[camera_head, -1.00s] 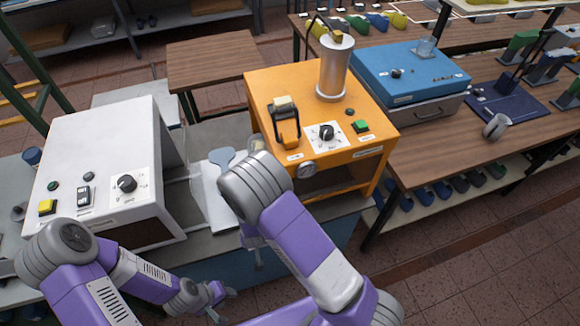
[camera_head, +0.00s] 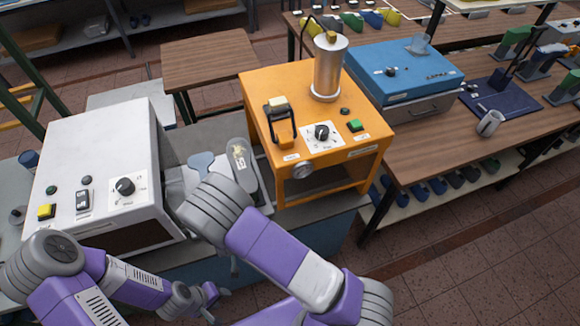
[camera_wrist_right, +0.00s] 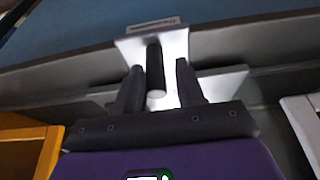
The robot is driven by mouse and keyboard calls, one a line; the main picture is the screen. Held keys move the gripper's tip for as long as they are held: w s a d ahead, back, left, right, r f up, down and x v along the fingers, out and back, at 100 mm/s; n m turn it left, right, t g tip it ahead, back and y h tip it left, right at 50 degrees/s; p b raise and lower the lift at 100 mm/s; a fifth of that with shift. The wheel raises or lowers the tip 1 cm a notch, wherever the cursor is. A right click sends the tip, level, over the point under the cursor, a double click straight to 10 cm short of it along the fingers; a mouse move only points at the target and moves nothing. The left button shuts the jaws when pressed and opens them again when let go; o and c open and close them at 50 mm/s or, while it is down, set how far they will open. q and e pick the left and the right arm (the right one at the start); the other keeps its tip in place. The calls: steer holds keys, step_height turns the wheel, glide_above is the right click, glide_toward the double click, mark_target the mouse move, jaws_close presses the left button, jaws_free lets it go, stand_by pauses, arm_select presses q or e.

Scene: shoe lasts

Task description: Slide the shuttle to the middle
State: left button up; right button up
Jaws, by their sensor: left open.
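The shuttle (camera_head: 252,178) is a pale sliding tray between the white machine (camera_head: 95,150) and the orange machine (camera_head: 350,105). A blue-grey sole shape (camera_head: 200,161) and a clear piece with a pale insert (camera_head: 239,157) show on it. My right wrist covers its front part. In the right wrist view, a black round handle (camera_wrist_right: 155,68) on a white plate stands between the spread fingers of my right gripper (camera_wrist_right: 160,82), with gaps beside it. In the head view that gripper is mostly hidden behind its wrist. My left gripper (camera_head: 216,299) is open and empty, low in front of the bench.
The blue machine (camera_head: 410,72) stands on a wooden bench (camera_head: 440,135) at the right, beside a metal cup (camera_head: 490,123). An empty wooden table (camera_head: 208,58) is behind. Tiled floor is clear at the front right.

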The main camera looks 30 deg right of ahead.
steer(key=shift+d, duration=0.25)
steer(key=shift+s+r, duration=0.1)
steer(key=shift+r, duration=0.15)
steer(key=p+v, duration=0.6)
steer(key=v, duration=0.1)
steer(key=shift+r, duration=0.25)
steer(key=shift+s, duration=0.1)
